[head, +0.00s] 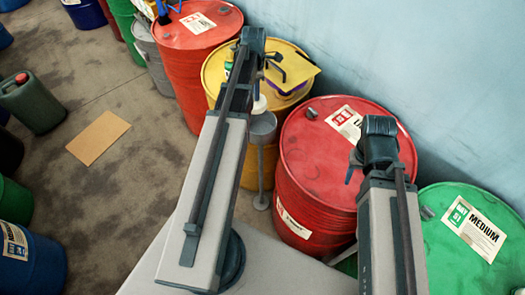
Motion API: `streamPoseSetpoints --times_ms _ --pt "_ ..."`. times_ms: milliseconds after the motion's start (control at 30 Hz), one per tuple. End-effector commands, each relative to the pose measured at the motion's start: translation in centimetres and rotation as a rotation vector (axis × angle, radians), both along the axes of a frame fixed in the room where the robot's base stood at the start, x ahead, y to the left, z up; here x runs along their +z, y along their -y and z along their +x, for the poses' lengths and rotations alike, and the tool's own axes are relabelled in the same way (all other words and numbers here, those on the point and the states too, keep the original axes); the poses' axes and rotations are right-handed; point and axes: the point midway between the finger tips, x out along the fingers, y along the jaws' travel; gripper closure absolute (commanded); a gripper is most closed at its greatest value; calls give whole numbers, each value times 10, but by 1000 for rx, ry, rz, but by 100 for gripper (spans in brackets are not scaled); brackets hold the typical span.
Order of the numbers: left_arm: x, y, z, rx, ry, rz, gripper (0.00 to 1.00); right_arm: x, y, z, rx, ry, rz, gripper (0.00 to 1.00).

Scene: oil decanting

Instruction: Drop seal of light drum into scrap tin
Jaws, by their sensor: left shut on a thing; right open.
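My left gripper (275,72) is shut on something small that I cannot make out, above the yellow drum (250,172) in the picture. The seal is not clearly visible. A grey tin (263,128) on a thin stand, likely the scrap tin, stands in front of the yellow drum, partly behind my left arm. My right gripper (354,166) is open and empty over the near red drum (300,165). That drum has a grey cap (312,113) and a label whose word is partly hidden by my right arm, so I cannot tell if it is the light drum.
The yellow drum's top bears a yellow panel (295,72) and small bottles. A green drum labelled MEDIUM (455,255) stands at right, another red drum (185,65) at the back.

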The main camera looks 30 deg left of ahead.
Motion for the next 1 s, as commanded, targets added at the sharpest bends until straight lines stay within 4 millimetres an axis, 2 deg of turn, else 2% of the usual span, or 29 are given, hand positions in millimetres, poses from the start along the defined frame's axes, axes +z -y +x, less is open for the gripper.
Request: streamPoseSetpoints --times_ms 500,833,867,1000 --pt "-55 0 0 -1 0 0 100 -55 0 0 10 0 -2 50" --pt "-56 0 0 -2 0 0 100 -56 0 0 12 -1 -2 50" --pt "-56 0 0 -2 0 0 79 -56 0 0 12 -1 -2 50" --pt "-56 0 0 -2 0 0 53 -56 0 0 12 -1 -2 50"
